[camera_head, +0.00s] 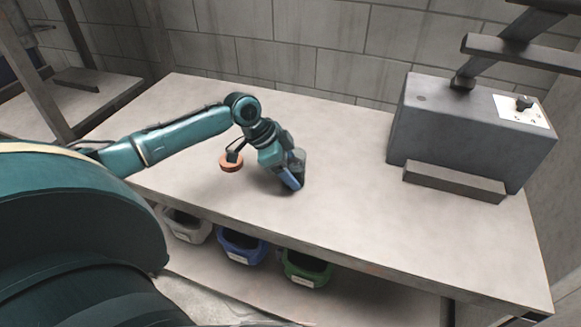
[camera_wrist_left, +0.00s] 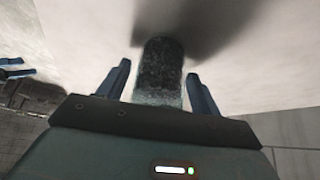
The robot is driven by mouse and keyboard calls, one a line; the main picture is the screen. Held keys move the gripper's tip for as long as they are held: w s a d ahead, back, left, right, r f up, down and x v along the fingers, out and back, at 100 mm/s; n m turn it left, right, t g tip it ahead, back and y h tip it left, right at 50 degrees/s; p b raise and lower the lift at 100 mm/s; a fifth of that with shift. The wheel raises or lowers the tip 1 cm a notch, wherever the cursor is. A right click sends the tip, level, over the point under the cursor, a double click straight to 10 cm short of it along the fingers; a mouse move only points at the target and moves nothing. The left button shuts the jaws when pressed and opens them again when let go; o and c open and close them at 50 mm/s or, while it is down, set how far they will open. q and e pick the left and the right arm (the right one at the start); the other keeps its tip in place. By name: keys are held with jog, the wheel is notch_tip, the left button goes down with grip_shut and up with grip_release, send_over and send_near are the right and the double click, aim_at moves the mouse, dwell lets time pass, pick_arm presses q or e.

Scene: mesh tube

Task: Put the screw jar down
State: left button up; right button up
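The screw jar (camera_wrist_left: 160,75) is a clear cylinder with dark grainy contents. In the left wrist view it lies between the two blue fingers of my left gripper (camera_wrist_left: 158,72), with a narrow gap showing on each side. In the head view my left gripper (camera_head: 292,178) points down at the middle of the workbench (camera_head: 345,205), and part of the jar (camera_head: 299,157) shows greyish beside the fingers. The jar is at or very near the bench top; I cannot tell whether it touches.
An orange round object (camera_head: 231,162) shows left of my gripper. A large grey box (camera_head: 450,130) with a ledge stands at the bench's right. White (camera_head: 187,228), blue (camera_head: 240,248) and green (camera_head: 306,270) bins sit below the front edge. The bench between gripper and box is clear.

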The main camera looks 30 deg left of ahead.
pick_arm(q)
jog(key=shift+o, duration=0.4)
jog(key=shift+r, duration=0.15)
jog(key=shift+s+a+r, duration=0.1)
jog(key=shift+a+r, duration=0.1)
jog(key=shift+r, duration=0.1)
jog(key=v, duration=1.1)
